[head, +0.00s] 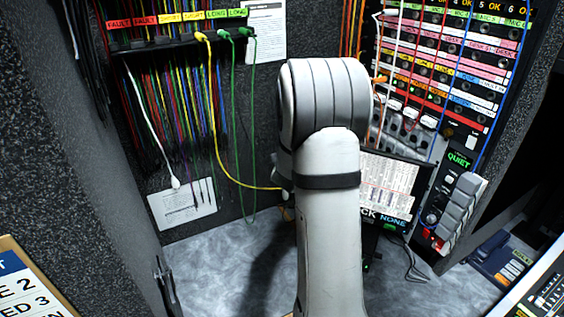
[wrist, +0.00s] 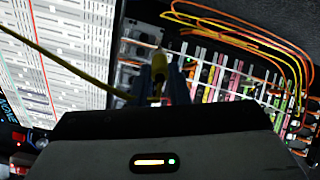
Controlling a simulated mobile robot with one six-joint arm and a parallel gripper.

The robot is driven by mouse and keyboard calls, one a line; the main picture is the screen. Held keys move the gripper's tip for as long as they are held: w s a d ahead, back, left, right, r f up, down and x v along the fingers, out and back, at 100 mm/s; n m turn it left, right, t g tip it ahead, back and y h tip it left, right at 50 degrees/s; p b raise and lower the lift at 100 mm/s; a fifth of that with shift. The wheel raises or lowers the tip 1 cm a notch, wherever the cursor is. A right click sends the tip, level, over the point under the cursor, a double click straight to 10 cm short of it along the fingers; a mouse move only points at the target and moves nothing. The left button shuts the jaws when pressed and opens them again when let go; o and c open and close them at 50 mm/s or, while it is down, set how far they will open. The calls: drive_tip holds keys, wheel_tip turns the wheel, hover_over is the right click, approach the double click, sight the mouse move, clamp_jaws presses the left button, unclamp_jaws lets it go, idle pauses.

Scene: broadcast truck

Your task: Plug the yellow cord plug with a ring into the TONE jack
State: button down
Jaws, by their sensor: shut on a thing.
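My gripper (wrist: 158,88) is shut on the yellow cord plug (wrist: 157,86) in the wrist view, and the plug points away from my wrist towards the patch panel (wrist: 128,72). Its ring is too small to tell. The yellow cord (wrist: 75,68) runs from the plug to the upper left. In the head view, the yellow cord (head: 217,150) hangs from the cord rack at upper left and passes behind my arm, which hides my gripper. The patch panel (head: 448,62) stands at the upper right with rows of coloured labels. I cannot read which jack is TONE.
The cord rack (head: 165,42) holds several coloured cords, two green ones among them. A screen (head: 392,187) stands behind my arm. Orange and yellow cords (wrist: 245,32) loop across the panel's right part. A white-tipped cord (head: 175,182) hangs on the left.

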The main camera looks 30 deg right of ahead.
drive_tip(key=s+d+r+m+g+h, duration=0.1)
drive_tip(key=s+d+r+m+g, duration=0.3)
drive_tip(key=s+r, duration=0.5)
drive_tip(key=s+d+r+m+g+h, duration=0.1)
drive_tip(key=s+d+r+m+g, duration=0.3)
drive_tip(key=s+d+r, duration=0.5)
drive_tip(key=s+g, duration=0.1)
drive_tip(key=s, duration=0.2)
drive_tip(key=shift+r+g+h+p, duration=0.15)
drive_tip(key=shift+g+h+p, duration=0.15)
drive_tip(key=shift+h+p, duration=0.1)
drive_tip(key=shift+b, duration=0.4)
drive_tip(key=d, duration=0.5)
drive_tip(key=shift+d, duration=0.35)
drive_tip(key=shift+b, duration=0.65)
drive_tip(key=shift+d, duration=1.75)
